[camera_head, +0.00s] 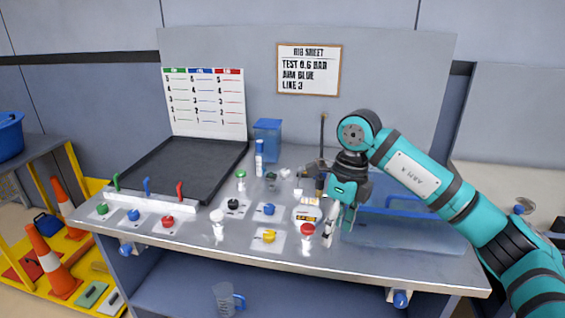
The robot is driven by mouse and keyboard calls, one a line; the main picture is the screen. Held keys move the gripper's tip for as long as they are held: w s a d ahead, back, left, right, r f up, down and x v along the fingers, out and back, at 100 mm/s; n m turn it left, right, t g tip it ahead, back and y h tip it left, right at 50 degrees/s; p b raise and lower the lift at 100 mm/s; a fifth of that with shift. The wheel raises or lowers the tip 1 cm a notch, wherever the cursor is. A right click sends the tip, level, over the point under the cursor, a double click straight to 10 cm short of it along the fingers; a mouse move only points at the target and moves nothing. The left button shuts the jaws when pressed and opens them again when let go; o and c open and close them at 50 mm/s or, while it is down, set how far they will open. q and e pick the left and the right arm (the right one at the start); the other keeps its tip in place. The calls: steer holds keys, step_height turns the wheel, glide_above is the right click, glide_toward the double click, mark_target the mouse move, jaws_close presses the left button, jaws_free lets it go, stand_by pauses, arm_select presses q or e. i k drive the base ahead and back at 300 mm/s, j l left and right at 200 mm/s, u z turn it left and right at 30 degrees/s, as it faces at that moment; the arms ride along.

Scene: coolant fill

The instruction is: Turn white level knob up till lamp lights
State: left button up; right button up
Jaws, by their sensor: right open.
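A white knob (218,217) stands on a pale plate in the front row of the bench's controls, left of the yellow knob (269,236). A small white piece (285,173) also shows farther back, too small to make out. I cannot tell for sure which is the level knob, and I cannot make out a lit lamp. My right gripper (341,222) points down with open fingers, just right of the red knob (307,230) and well right of the white knob. It appears to hold nothing. My left gripper is out of view.
The metal bench (190,248) also carries a black knob (233,205), a blue knob (269,209), a dark tray (175,168) and several coloured levers at left. A clear blue bin (405,235) lies at right, by my arm. Orange cones (50,262) stand at far left.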

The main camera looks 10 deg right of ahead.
mark_target(285, 172)
steer(key=i, duration=1.7)
